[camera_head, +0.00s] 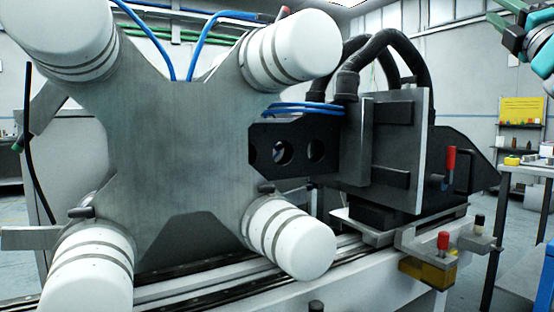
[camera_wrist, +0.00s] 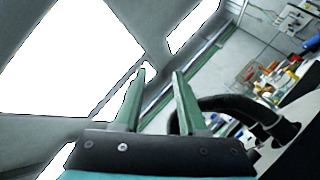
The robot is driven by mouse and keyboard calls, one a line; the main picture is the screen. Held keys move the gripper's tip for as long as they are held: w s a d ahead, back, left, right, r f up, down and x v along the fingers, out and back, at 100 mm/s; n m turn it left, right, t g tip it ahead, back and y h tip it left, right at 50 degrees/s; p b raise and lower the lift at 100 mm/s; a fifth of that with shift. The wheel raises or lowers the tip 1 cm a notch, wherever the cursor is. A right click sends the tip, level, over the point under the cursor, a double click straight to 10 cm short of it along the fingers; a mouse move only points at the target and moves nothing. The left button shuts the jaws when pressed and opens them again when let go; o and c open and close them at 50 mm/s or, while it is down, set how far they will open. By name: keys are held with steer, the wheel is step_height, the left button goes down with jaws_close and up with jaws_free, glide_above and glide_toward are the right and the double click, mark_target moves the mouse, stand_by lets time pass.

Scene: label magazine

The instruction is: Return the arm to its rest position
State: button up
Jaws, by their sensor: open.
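My gripper (camera_wrist: 159,72) shows in the wrist view with two green fingers apart and nothing between them. In the head view, my gripper (camera_head: 507,22) is at the upper right corner, partly cut off by the frame edge. It is raised, and no object shows in its fingers. Most of my arm is outside the head view.
A grey X-shaped plate with white cylinders (camera_head: 180,130) fills the left and centre. A black machine block with hoses (camera_head: 395,150) stands right of it on a rail. A red-topped handle (camera_head: 443,240) sits in front. A side table (camera_head: 525,170) is at the right.

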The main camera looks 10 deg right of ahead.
steer(key=w+f+m+g+h, duration=0.3)
steer(key=f+m+g+h, duration=0.1)
steer(key=f+m, duration=0.5)
steer(key=w+f+m+g+h, duration=0.45)
steer(key=f+m, duration=0.25)
steer(key=f, duration=0.3)
steer(key=s+a+f+m+g+y, duration=0.1)
steer(key=a+f+m+g+y, duration=0.15)
steer(key=f, duration=0.85)
steer(key=s+a+f+m+g+y, duration=0.1)
steer(key=a+f+g, duration=0.25)
steer(key=f, duration=0.75)
steer(key=s+a+f+m+g+y, duration=0.1)
steer(key=s+a+f+g+y, duration=0.4)
steer(key=a+f, duration=0.6)
steer(key=s+a+f+g+y, duration=0.1)
steer(key=s+a+f+g, duration=0.1)
steer(key=s+a+f, duration=0.3)
steer(key=s+a+f+g+y, duration=0.1)
steer(key=s+a+f+g, duration=0.2)
steer(key=s, duration=1)
steer(key=s+a+f+g, duration=0.3)
steer(key=s+a+f, duration=0.5)
steer(key=s+f, duration=0.2)
step_height(320, 180, down, 2)
steer(key=shift+f+m+y, duration=0.25)
steer(key=shift+m+y, duration=0.1)
steer(key=shift+y, duration=0.05)
